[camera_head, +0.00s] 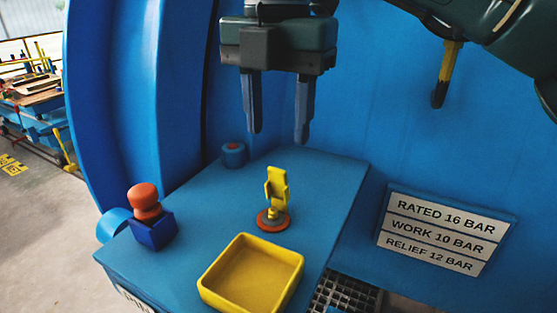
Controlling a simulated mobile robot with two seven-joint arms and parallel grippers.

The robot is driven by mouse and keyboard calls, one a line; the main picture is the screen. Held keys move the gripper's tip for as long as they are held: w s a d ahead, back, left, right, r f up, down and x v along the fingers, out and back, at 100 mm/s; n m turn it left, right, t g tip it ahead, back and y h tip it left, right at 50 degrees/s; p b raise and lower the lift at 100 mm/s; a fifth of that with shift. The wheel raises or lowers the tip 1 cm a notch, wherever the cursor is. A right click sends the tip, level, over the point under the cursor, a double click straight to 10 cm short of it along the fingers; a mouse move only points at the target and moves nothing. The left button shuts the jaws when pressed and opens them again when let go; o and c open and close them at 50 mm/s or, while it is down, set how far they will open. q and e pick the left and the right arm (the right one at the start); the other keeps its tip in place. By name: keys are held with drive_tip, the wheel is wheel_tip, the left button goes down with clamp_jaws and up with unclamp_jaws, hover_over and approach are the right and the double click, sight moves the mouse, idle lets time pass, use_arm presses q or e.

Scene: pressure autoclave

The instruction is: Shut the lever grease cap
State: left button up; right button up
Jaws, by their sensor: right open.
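The yellow lever grease cap (276,188) stands upright on an orange-red round base (273,220), on the blue ledge of the autoclave. Its lever part points up. My right gripper (277,138) hangs above and a little behind the cap in the picture, with its two dark fingers pointing down. The fingers are apart with nothing between them, and they do not touch the cap. My left gripper is not in view.
A pressure sign (445,230) is at right. A yellow-and-black handle (446,75) hangs at upper right.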

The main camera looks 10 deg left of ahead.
sight(277, 168)
wheel_tip(277, 168, down, 6)
drive_tip(key=shift+f, duration=0.15)
idle(0.3)
